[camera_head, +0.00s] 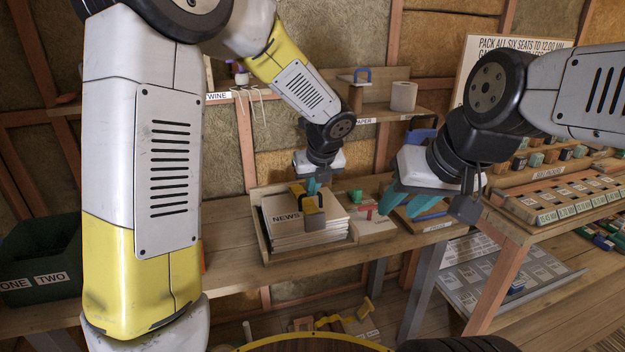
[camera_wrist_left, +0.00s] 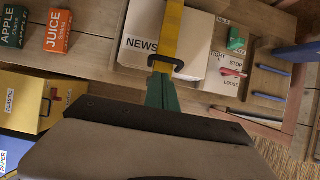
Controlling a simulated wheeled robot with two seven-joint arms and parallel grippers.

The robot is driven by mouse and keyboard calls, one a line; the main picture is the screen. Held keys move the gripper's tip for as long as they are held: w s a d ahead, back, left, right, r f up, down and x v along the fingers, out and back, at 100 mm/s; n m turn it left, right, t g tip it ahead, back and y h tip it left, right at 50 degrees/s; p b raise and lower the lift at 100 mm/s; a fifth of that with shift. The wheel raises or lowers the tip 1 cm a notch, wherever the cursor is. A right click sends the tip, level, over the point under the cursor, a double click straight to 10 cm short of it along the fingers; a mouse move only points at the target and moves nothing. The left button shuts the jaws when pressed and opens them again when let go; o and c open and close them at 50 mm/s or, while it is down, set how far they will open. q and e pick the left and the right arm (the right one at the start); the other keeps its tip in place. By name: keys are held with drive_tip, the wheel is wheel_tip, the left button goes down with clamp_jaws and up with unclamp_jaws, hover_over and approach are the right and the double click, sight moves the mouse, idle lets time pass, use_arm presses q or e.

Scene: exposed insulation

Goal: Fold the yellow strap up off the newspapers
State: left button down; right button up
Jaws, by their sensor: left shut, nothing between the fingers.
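The newspapers (camera_head: 283,222) form a white stack in a wooden tray (camera_head: 262,235), marked NEWS; they also show in the left wrist view (camera_wrist_left: 146,48). The yellow strap (camera_wrist_left: 172,28) lies across the stack and has a dark buckle (camera_wrist_left: 166,62) at its near end. In the head view the strap (camera_head: 311,204) is partly hidden by my left gripper (camera_head: 314,188). That gripper is shut and empty, with its teal fingertips (camera_wrist_left: 162,78) close to the buckle; contact is unclear. My right gripper (camera_head: 398,208) is open and empty, its fingers apart, right of the stack.
A dark green bin (camera_head: 40,265) stands at the far left. In the left wrist view, an orange JUICE box (camera_wrist_left: 58,32) and a yellow PLASTIC bin (camera_wrist_left: 30,88) are left of the stack.

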sight(310, 212)
use_arm(q)
drive_tip(key=shift+x, duration=2.65)
